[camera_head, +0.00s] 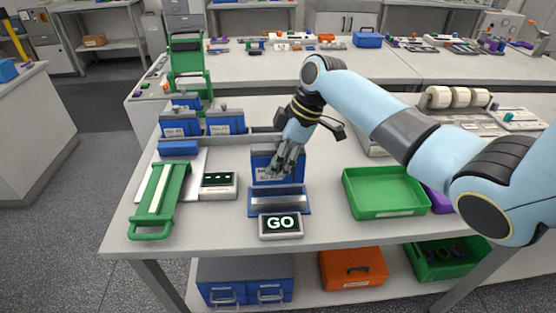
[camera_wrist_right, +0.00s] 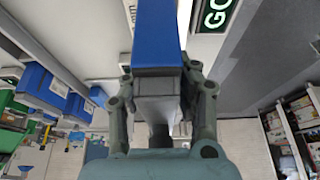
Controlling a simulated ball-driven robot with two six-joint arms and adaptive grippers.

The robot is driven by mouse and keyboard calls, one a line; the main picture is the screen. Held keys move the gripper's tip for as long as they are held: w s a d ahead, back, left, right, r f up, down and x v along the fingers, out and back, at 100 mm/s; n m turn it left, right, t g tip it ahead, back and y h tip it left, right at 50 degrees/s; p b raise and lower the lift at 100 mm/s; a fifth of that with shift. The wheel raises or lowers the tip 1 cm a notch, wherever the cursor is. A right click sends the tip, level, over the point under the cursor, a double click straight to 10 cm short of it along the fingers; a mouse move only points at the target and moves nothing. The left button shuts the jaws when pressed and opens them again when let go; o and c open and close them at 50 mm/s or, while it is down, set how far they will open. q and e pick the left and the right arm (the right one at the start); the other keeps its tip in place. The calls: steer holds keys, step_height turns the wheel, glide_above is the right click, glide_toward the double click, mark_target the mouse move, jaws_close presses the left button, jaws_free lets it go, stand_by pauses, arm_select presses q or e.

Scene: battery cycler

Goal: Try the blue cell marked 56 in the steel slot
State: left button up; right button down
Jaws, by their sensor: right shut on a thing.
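My right gripper (camera_head: 286,165) is shut on a blue cell (camera_head: 263,166) with a pale printed label, too small to read surely. The cell is upright, and the fingers cover its right part. In the right wrist view the blue cell (camera_wrist_right: 157,42) sits between the two fingers of the gripper (camera_wrist_right: 158,85). The steel slot (camera_head: 280,201) in its blue holder lies just below and in front of the cell. I cannot tell whether the cell's lower edge touches the holder. A display reading GO (camera_head: 281,225) stands in front of the holder. My left gripper is out of view.
Several more blue cells (camera_head: 225,123) stand at the back left. A green-handled frame (camera_head: 158,200) and a small display with dashes (camera_head: 218,183) are left of the slot. A green tray (camera_head: 385,192) is to the right. Bare tabletop (camera_head: 322,212) separates tray and slot.

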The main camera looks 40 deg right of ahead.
steer(key=shift+r+p, duration=1.15)
steer(key=shift+r, duration=0.3)
